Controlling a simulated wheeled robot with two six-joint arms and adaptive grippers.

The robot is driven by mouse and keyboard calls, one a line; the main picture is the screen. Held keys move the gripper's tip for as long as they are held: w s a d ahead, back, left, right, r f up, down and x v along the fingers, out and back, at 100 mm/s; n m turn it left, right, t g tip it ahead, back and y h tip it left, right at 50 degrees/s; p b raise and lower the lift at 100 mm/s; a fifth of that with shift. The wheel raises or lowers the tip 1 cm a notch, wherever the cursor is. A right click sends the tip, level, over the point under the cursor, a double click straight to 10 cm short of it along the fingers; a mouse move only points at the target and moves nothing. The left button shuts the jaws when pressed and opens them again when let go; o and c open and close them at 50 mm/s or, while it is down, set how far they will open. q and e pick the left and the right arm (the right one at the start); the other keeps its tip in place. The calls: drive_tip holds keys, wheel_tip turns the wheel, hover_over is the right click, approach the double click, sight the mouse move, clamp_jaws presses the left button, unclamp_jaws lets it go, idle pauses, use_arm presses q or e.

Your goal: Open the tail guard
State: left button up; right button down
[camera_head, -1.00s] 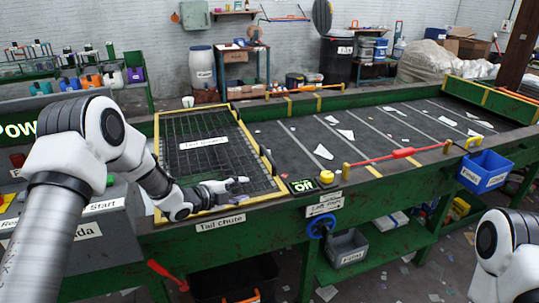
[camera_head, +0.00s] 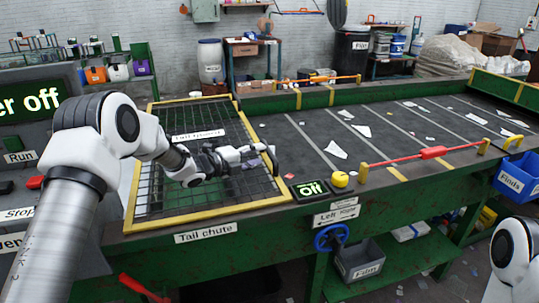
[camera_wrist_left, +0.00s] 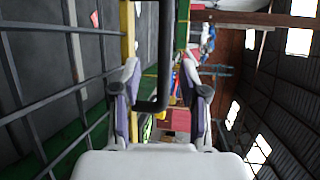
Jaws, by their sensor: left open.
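The tail guard (camera_head: 170,120) is a dark wire mesh panel with a label, lying flat over the tail chute inside a yellow border (camera_head: 215,216). My left gripper (camera_head: 265,155) is above the mesh at its right side, reaching toward the right edge. In the left wrist view my left gripper (camera_wrist_left: 160,76) is open, one finger on each side of a black bar handle (camera_wrist_left: 165,60). The handle shows between the fingers; I cannot tell whether either finger touches it. My right gripper is out of view; only part of the right arm shows at lower right.
A green off display (camera_head: 310,189) and a yellow knob (camera_head: 340,179) sit right of the guard. A red bar (camera_head: 430,153) runs along the belt's front edge. The dark belt (camera_head: 375,125) carries scattered scraps. A blue bin (camera_head: 517,176) hangs at the right.

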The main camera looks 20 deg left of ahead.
sight(266, 151)
use_arm(q)
drive_tip(key=x, duration=0.4)
drive_tip(key=shift+d+r+p, duration=0.25)
drive_tip(key=shift+r+p, duration=0.05)
drive_tip(key=shift+p, duration=0.1)
drive_tip(key=shift+w+f, duration=0.3)
drive_tip(key=shift+w, duration=0.1)
drive_tip(key=shift+s+d+r, duration=0.1)
drive_tip(key=shift+r, duration=0.05)
clamp_jaws()
drive_tip(key=shift+r, duration=0.15)
